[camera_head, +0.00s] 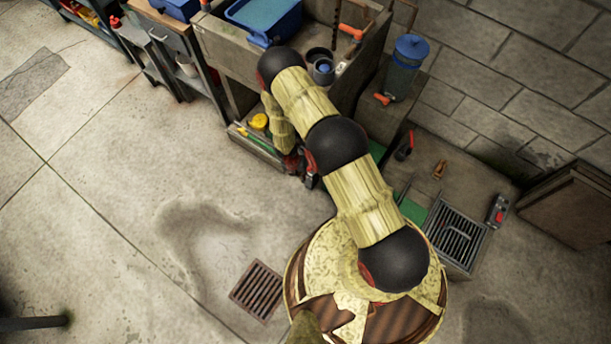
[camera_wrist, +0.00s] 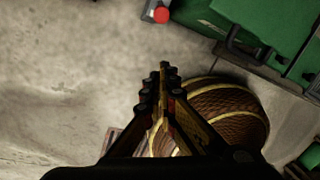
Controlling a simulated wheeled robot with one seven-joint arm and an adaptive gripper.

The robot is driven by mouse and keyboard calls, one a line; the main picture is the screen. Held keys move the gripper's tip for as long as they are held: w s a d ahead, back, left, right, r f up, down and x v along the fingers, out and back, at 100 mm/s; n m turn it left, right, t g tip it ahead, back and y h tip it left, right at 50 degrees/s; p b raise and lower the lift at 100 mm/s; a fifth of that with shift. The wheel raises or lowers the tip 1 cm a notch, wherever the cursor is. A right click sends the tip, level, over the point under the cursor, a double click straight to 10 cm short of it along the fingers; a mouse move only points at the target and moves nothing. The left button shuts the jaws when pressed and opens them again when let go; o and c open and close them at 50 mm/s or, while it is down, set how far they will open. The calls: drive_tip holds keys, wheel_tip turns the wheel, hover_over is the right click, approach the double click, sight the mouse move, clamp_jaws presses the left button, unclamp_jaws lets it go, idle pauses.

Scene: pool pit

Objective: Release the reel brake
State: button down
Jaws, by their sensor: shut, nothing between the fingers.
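My gripper (camera_wrist: 164,70) is shut and empty in the wrist view, its dark fingers pointing toward the top of the picture. In the head view my gripper (camera_head: 300,168) hangs low beside the front of the low shelf, mostly hidden by my arm. I cannot make out a reel or its brake for certain. A red round knob (camera_wrist: 161,14) shows at the top of the wrist view, apart from the fingertips. A lever with a red grip (camera_head: 405,145) stands on the ledge in the head view; I cannot tell if it is the brake.
A sink bench (camera_head: 225,40) bears a blue tub (camera_head: 265,18). A blue-lidded canister (camera_head: 403,65) stands right of it. Green cases (camera_wrist: 275,30) are at the wrist view's upper right. A floor grate (camera_head: 257,290) lies left of my base. Open floor spreads left.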

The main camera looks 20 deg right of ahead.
wheel_tip(320, 180, down, 10)
drive_tip(key=d+b, duration=0.2)
drive_tip(key=b, duration=0.3)
drive_tip(key=shift+w+d+r+b, duration=0.1)
drive_tip(key=shift+w+d+r, duration=0.2)
drive_tip(key=shift+w, duration=0.15)
drive_tip(key=shift+w+d+r+b, duration=0.15)
drive_tip(key=shift+w+r, duration=0.1)
drive_tip(key=shift+w, duration=0.25)
drive_tip(key=shift+w+d+r+b, duration=0.1)
drive_tip(key=shift+w+d+r, duration=0.2)
drive_tip(key=shift+w, duration=0.15)
